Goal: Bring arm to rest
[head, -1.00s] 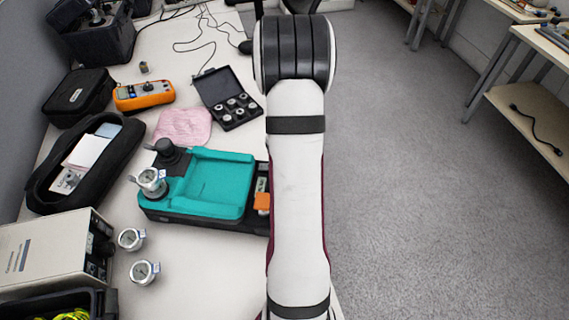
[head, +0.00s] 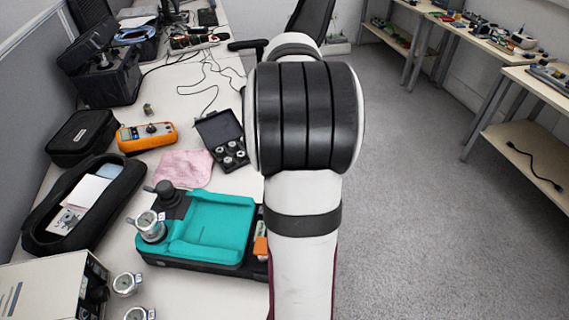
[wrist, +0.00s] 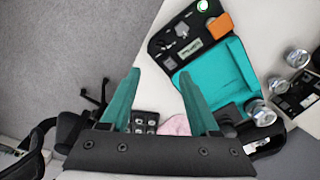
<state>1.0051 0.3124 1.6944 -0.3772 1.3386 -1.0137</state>
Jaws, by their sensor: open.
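My gripper (wrist: 160,100) shows in the wrist view with its two teal fingers spread apart and nothing between them. It hangs above the bench, with the floor, a pink cloth and the teal-topped calibrator beyond it. In the head view my white arm runs up the middle and hides the gripper. The teal calibrator (head: 212,230) lies on the bench (head: 150,192) left of my arm, and it also shows in the wrist view (wrist: 222,75). A silver cylindrical sensor (head: 150,226) stands at its left end.
Two silver sensors (head: 127,284) stand in front of the calibrator. A pink cloth (head: 184,168), an open case of small parts (head: 222,140), an orange meter (head: 146,136) and black cases (head: 80,137) crowd the bench. Open grey floor (head: 430,200) lies to the right.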

